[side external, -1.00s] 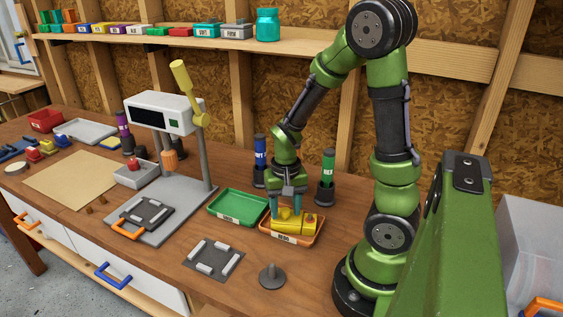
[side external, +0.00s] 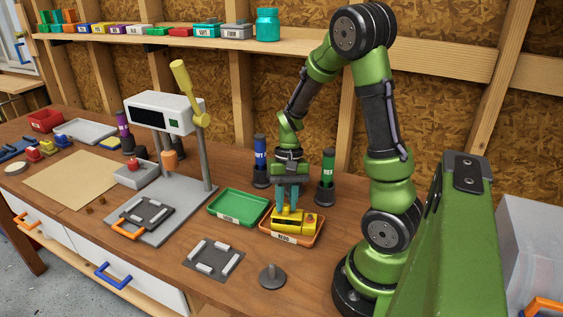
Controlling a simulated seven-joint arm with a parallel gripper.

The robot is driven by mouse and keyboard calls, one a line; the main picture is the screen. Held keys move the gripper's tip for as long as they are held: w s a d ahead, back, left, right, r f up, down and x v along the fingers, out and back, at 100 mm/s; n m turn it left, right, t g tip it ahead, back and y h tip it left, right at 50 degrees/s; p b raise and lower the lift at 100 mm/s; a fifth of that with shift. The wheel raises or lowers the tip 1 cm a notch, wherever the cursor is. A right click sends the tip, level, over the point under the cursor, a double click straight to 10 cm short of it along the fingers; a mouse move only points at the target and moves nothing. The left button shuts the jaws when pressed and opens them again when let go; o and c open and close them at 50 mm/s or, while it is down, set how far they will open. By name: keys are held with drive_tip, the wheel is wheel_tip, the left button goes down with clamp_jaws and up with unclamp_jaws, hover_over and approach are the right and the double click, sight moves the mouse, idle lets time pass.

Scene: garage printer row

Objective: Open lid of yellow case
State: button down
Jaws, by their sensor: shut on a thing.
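The yellow case (side external: 294,224) sits in an orange tray (side external: 314,240) on the workbench, with a small red-orange round part at its right end. My gripper (side external: 289,210) points down from above, its teal fingers close together at the top of the case, left of its middle. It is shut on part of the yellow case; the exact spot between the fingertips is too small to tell. I cannot make out a raised lid.
A green tray (side external: 239,208) lies just left of the orange tray. Blue (side external: 260,153) and green (side external: 327,170) cylinders stand in dark holders behind. A grey plate with pale bars (side external: 214,258) and a grey peg (side external: 272,277) are in front. A press (side external: 160,112) stands left.

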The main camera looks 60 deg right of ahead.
drive_tip(key=shift+w+d+r+g+y, duration=0.15)
drive_tip(key=shift+d+y, duration=0.2)
drive_tip(key=shift+y, duration=0.3)
drive_tip(key=shift+d+g+y, duration=0.2)
drive_tip(key=shift+d+y, duration=0.1)
drive_tip(key=shift+y, duration=0.4)
drive_tip(key=shift+w+d+r+g+y, duration=0.15)
drive_tip(key=shift+d+y, duration=0.2)
drive_tip(key=shift+y, duration=0.3)
drive_tip(key=c, duration=0.9)
unclamp_jaws()
drive_tip(key=shift+r, duration=0.1)
wheel_tip(320, 180, up, 4)
drive_tip(key=shift+s+f, duration=0.15)
drive_tip(key=shift+f, duration=0.05)
drive_tip(key=s+a, duration=0.2)
drive_tip(key=s, duration=0.2)
drive_tip(key=s+a, duration=0.3)
drive_tip(key=s, duration=0.2)
drive_tip(key=s+a+r, duration=0.1)
drive_tip(key=s+a, duration=0.1)
drive_tip(key=s, duration=0.3)
drive_tip(key=shift+a, duration=0.25)
